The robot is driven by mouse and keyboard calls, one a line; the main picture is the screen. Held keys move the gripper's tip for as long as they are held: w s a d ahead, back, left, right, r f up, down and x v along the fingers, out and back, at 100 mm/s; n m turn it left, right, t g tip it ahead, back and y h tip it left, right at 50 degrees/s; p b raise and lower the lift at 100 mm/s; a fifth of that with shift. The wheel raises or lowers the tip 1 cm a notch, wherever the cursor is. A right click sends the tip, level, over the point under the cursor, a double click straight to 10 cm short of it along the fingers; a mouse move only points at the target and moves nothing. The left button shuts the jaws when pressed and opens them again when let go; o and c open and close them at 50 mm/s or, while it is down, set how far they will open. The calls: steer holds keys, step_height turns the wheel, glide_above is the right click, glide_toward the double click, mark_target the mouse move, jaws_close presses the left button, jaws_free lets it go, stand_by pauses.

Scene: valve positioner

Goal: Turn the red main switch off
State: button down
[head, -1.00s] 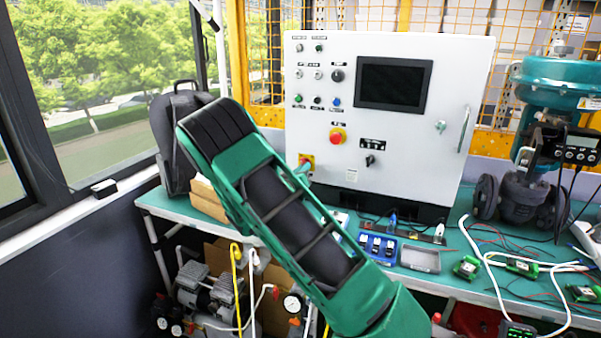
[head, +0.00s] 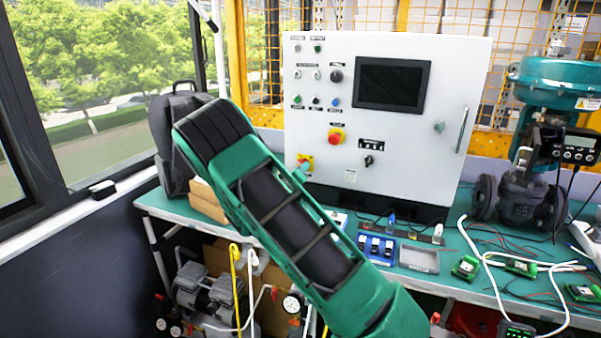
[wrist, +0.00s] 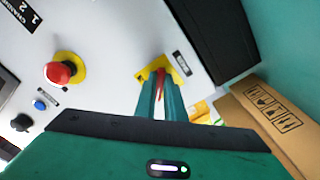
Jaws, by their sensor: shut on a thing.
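The red main switch (wrist: 161,74) sits on a yellow plate on the cabinet's front and shows between my fingertips in the wrist view. In the head view the switch (head: 306,159) is at the cabinet's lower left, partly covered by the tip of my gripper. My gripper (wrist: 161,98) is shut on the switch handle, with a green finger on each side. The fingers hide much of the handle, so its exact angle is hard to read.
The white control cabinet (head: 400,165) stands on a green bench. A red emergency-stop button (wrist: 60,72) on yellow is beside the switch. A cardboard box (wrist: 268,110) is close to my gripper. A black bag (head: 172,130) stands left of the cabinet.

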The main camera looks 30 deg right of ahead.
steer(key=shift+w+a, duration=0.2)
steer(key=shift+a, duration=0.05)
steer(key=c, duration=1.8)
jaws_free()
steer(key=shift+c, duration=0.2)
steer(key=shift+d, duration=0.1)
steer(key=shift+s, duration=0.1)
steer(key=v, duration=1)
steer(key=shift+s+a, duration=0.2)
steer(key=shift+a, duration=0.1)
